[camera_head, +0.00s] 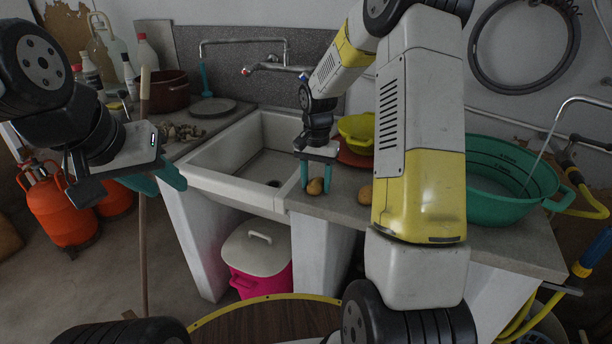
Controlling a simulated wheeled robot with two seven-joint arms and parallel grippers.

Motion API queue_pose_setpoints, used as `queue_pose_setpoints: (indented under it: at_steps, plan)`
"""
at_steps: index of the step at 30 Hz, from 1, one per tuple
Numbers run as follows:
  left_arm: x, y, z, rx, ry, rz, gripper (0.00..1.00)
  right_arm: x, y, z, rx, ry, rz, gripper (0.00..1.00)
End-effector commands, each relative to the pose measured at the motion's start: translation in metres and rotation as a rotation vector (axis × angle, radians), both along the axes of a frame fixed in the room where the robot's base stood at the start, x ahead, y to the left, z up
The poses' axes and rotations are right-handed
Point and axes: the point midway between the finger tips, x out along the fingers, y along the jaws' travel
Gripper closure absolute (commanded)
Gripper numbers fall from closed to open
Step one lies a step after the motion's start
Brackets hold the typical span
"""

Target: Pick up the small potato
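A small brown potato (315,187) sits on the grey counter, right of the sink. My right gripper (317,187) points down over it, its teal fingers apart with one on each side of the potato. I cannot tell whether the fingers touch it; it appears to rest on the counter. A second potato (365,194) lies to the right, partly hidden by my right arm. My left gripper (172,177) is off to the left in front of the counter, away from the potatoes. Its teal fingers overlap in this view, so its opening is unclear.
The white sink (225,180) is left of the potatoes. A yellow-green colander (357,131) stands behind them and a green basin (505,207) at the right. A pot (170,95) and a grey plate (212,107) are at the back left. A pink bin (262,279) stands below.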

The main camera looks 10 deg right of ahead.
Motion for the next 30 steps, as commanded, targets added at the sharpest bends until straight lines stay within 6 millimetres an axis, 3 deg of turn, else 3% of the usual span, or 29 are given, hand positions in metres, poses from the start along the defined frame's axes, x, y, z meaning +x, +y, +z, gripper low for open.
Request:
queue_pose_setpoints:
  at_steps: [1,6,7,17,26,30]
  plan:
    - [0.0,0.0,0.0,0.0,0.0,0.0,0.64,0.0,0.0,0.0,0.0,0.0,0.0,0.64]
    - [0.0,0.0,0.0,0.0,0.0,0.0,0.64,0.0,0.0,0.0,0.0,0.0,0.0,0.97]
    - [0.0,0.0,0.0,0.0,0.0,0.0,0.64,0.0,0.0,0.0,0.0,0.0,0.0,0.99]
    - [0.0,0.0,0.0,0.0,0.0,0.0,0.64,0.0,0.0,0.004,-0.001,-0.001,0.0,0.99]
    - [0.0,0.0,0.0,0.0,0.0,0.0,0.64,0.001,0.0,0.038,0.0,-0.004,0.0,0.99]
    - [0.0,0.0,0.0,0.0,0.0,0.0,0.64,-0.03,0.002,0.039,-0.001,0.0,0.002,0.99]
